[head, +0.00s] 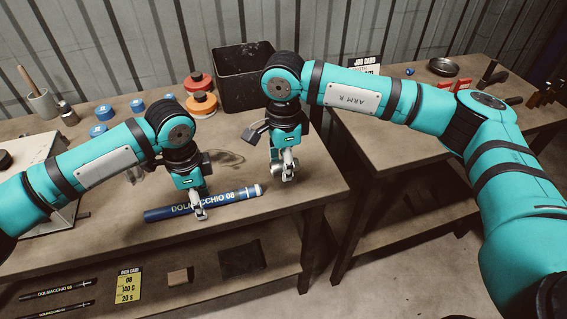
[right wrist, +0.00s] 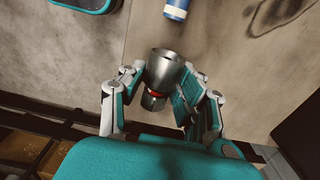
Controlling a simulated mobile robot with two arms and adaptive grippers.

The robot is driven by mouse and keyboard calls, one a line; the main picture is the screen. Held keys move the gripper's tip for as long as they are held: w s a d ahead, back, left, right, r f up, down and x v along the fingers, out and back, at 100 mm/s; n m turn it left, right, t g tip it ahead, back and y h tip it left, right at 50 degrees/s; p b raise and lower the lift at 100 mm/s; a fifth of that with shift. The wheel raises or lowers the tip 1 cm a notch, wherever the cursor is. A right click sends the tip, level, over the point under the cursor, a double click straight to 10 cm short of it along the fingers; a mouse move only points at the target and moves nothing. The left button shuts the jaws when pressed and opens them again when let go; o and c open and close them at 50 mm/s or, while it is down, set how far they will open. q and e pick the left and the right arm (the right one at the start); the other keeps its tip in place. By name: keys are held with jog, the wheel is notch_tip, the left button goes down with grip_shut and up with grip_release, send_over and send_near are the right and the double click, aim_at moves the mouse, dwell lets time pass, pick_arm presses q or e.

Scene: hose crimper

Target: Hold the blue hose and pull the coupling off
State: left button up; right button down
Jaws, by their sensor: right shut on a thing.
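The blue hose (head: 165,213), lettered DOLMACCHIO 08, lies along the front of the bench, with a white band near its right end. My left gripper (head: 201,213) comes down over its middle, fingers closed around it. My right gripper (head: 288,176) is in the air to the right of the hose end. In the right wrist view, my right gripper (right wrist: 160,95) is shut on the silver metal coupling (right wrist: 165,68), a cup-like piece with a red band low on it. The hose end (right wrist: 176,9) shows there, apart from the coupling.
A black bin (head: 243,85), orange and red rolls (head: 201,98) and blue rolls (head: 137,106) stand at the back of the bench (head: 300,205). A thin dark cable loop (head: 228,157) lies behind the hose. A second bench (head: 400,150) stands to the right, across a gap.

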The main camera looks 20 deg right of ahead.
pick_arm(q)
jog(key=shift+r, duration=0.1)
notch_tip(320, 180, up, 12)
dwell(0.5)
